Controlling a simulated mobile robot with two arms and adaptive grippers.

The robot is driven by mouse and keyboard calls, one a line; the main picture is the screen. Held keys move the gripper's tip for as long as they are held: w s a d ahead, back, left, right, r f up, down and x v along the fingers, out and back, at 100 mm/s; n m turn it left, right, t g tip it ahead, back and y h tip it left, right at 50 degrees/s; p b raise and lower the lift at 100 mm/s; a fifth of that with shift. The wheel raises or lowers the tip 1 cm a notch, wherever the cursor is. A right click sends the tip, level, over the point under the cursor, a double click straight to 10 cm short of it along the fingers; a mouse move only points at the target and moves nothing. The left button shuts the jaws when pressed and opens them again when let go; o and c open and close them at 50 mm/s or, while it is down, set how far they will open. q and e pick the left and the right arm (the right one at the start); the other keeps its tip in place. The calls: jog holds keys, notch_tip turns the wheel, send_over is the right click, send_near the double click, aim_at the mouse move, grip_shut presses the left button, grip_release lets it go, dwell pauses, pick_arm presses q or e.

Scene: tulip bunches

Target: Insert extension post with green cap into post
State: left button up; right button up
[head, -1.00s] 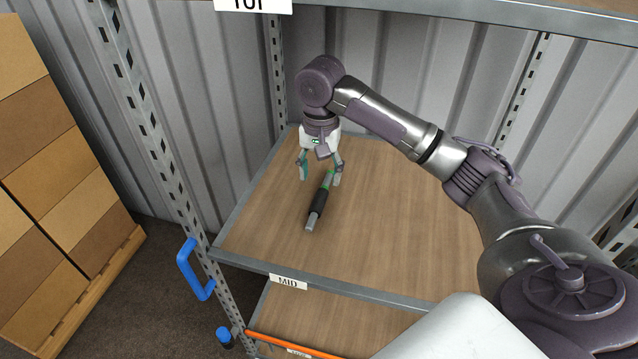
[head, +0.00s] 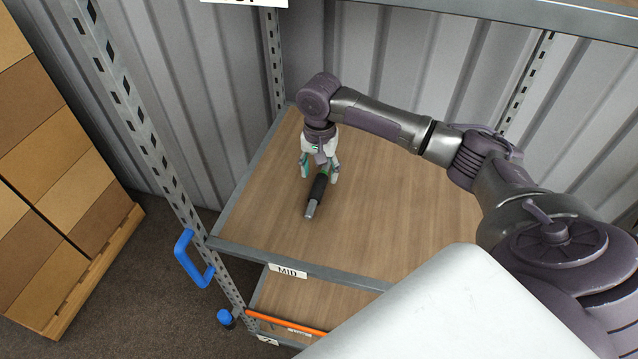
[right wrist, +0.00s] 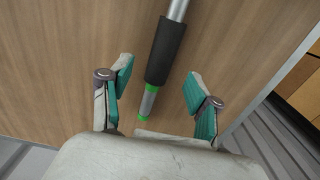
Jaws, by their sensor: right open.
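The extension post (head: 315,195) lies on the wooden MID shelf (head: 400,215). It has a black sleeve, a bare metal end towards the shelf's front, and green bands at the other end. In the right wrist view, the black sleeve (right wrist: 166,50) and the green-banded end (right wrist: 147,104) lie between my fingers. My right gripper (head: 319,177) points down over the green end, open, one finger on each side; it also shows in the right wrist view (right wrist: 160,72). I cannot tell whether a finger touches it. My left gripper is not in view. I cannot identify the receiving post.
A perforated metal upright (head: 150,140) with a blue handle (head: 193,258) stands at the shelf's left. An orange bar (head: 285,321) edges the lower shelf. Stacked boxes (head: 60,170) stand at far left. The upper shelf edge (head: 500,18) is overhead. The MID shelf's right side is clear.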

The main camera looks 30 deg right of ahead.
aim_at(319, 182)
notch_tip(319, 182, down, 3)
jog(key=shift+s+a+f+p, duration=0.15)
jog(key=shift+f+p, duration=0.05)
jog(key=shift+p, duration=0.35)
jog(key=shift+f, duration=0.25)
jog(key=shift+c, duration=0.6)
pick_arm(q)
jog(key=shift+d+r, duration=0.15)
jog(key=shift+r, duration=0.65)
pick_arm(e)
grip_shut()
